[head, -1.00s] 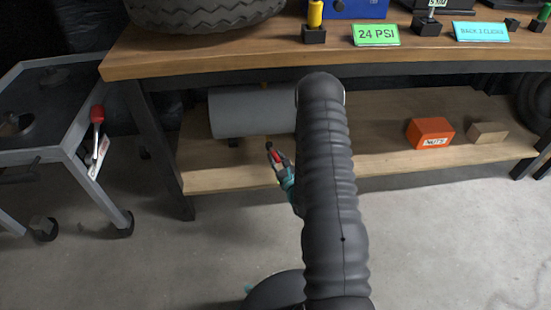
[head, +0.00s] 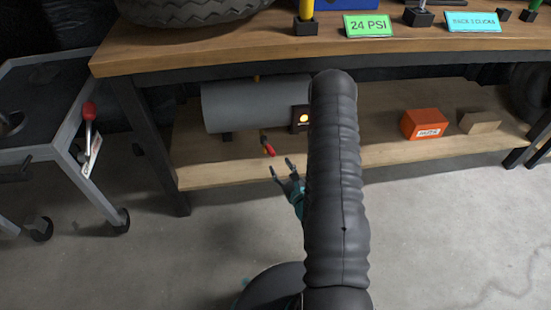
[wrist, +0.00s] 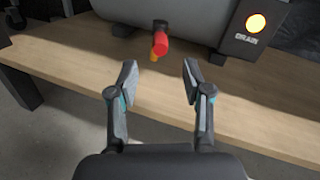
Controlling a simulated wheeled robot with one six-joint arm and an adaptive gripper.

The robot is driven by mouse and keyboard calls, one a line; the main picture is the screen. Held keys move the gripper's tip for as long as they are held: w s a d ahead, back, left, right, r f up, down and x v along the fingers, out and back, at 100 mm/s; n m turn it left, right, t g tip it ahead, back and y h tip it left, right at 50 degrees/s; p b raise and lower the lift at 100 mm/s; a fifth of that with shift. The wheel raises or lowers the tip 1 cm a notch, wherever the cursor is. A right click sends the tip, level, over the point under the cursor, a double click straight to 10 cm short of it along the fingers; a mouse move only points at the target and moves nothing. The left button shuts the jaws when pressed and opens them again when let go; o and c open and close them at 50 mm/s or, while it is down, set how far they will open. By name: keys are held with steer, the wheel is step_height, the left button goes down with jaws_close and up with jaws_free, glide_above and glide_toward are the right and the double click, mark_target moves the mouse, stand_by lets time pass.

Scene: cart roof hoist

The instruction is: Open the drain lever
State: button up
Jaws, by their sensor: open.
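The drain lever (head: 268,149) has a red grip and hangs under the grey tank (head: 245,107) on the lower shelf. In the wrist view the lever's red grip (wrist: 160,44) shows end-on, beyond and between my fingertips. A dark box marked DRAIN (wrist: 249,35) with a glowing orange light is beside it; the box also shows in the head view (head: 301,118). My gripper (head: 281,168) is open and empty, just in front of and below the lever, apart from it. It also shows open in the wrist view (wrist: 159,76).
The wooden lower shelf (head: 215,176) runs under the workbench top (head: 230,50). An orange NUTS box (head: 424,124) and a small wooden block (head: 480,121) sit at its right. A grey cart (head: 60,120) with a red-knobbed lever stands at left.

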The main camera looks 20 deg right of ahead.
steer(key=shift+s+d, duration=0.1)
steer(key=shift+s, duration=1.5)
